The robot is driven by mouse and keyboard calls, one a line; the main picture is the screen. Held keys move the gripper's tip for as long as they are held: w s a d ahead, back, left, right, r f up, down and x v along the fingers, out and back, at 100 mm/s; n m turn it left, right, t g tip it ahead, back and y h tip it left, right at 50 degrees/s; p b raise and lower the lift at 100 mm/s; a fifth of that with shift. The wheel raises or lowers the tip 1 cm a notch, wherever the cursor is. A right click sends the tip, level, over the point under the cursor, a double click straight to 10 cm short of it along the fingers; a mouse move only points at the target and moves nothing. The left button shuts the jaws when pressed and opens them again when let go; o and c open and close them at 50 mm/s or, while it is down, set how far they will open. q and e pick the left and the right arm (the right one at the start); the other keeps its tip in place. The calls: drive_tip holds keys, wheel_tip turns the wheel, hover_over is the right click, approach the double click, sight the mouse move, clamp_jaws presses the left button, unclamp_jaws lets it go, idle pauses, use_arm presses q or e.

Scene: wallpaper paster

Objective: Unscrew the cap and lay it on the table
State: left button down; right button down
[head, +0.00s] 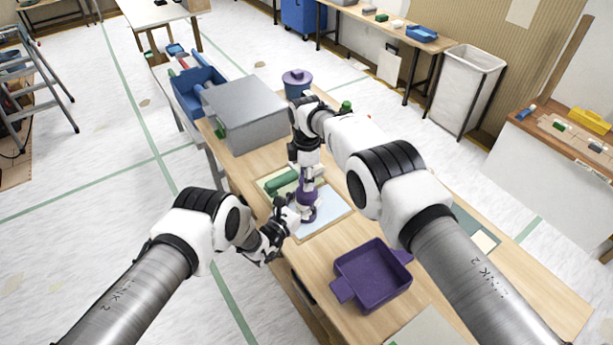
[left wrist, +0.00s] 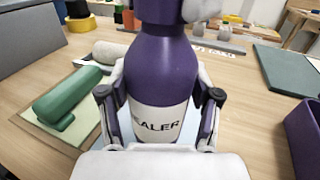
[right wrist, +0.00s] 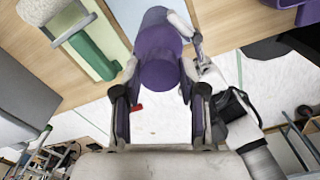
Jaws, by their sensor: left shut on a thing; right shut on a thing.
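A purple bottle (left wrist: 162,75) with a white label ending in "ALER" stands upright on a pale blue mat (head: 325,216). My left gripper (head: 290,214) is shut around the bottle's body from the side. My right gripper (head: 307,180) comes down from above and is shut on the purple cap (right wrist: 160,74) at the bottle's top. The cap is mostly hidden by the right fingers in the head and left wrist views. I cannot tell how far it is turned on the neck.
A green roller (left wrist: 68,93) lies on a pale green mat left of the bottle. A purple tray (head: 372,275) sits at the front right, and a grey box (head: 246,112) stands behind. Bare wooden table (head: 310,257) lies between the mat and the purple tray.

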use_arm(q)
drive_tip(key=shift+f, duration=0.2)
use_arm(e)
drive_tip(key=shift+s+f, duration=0.1)
drive_tip(key=shift+r, duration=1.15)
drive_tip(key=shift+r, duration=0.3)
wheel_tip(320, 180, up, 3)
drive_tip(key=shift+r, duration=0.2)
use_arm(q)
drive_tip(key=shift+c, duration=1.5)
unclamp_jaws()
drive_tip(key=shift+o, duration=0.7)
drive_tip(key=shift+w, duration=0.1)
use_arm(e)
drive_tip(key=shift+w+f, duration=0.1)
drive_tip(key=shift+w, duration=0.15)
